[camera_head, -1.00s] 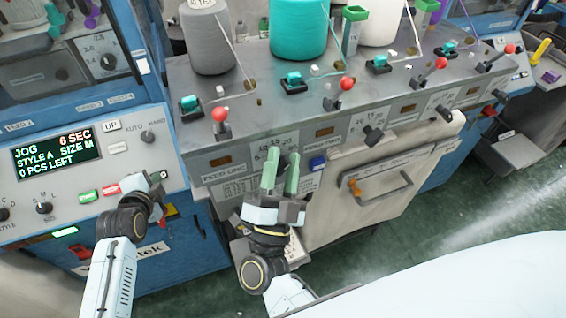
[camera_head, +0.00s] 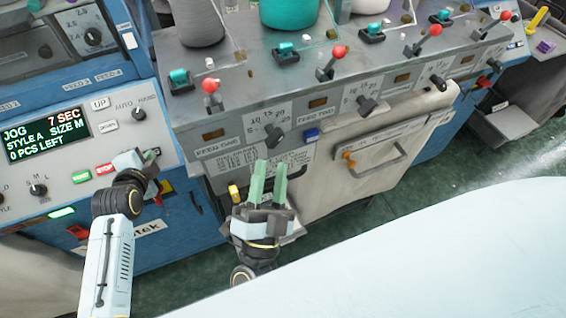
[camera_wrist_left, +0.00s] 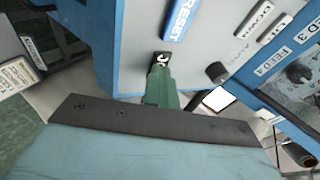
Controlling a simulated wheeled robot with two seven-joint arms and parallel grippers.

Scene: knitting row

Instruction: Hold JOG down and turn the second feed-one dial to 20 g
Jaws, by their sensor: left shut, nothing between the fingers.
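My left gripper (camera_head: 148,156) is shut and empty at the right end of the blue machine's control panel (camera_head: 60,183). In the left wrist view its green fingertips (camera_wrist_left: 161,70) meet the panel at a partly covered dark label; the JOG button itself is hidden there. The display (camera_head: 46,136) reads JOG, 7 SEC. The dark dial (camera_head: 274,135) beside the FEED ONE label (camera_head: 218,147) sits under a printed scale; its exact setting is too small to read.
More dark dials (camera_head: 367,105) run rightward along the grey front, with red-knobbed levers (camera_head: 210,87) and yarn cones (camera_head: 198,22) above. Green floor (camera_head: 520,165) is open at right.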

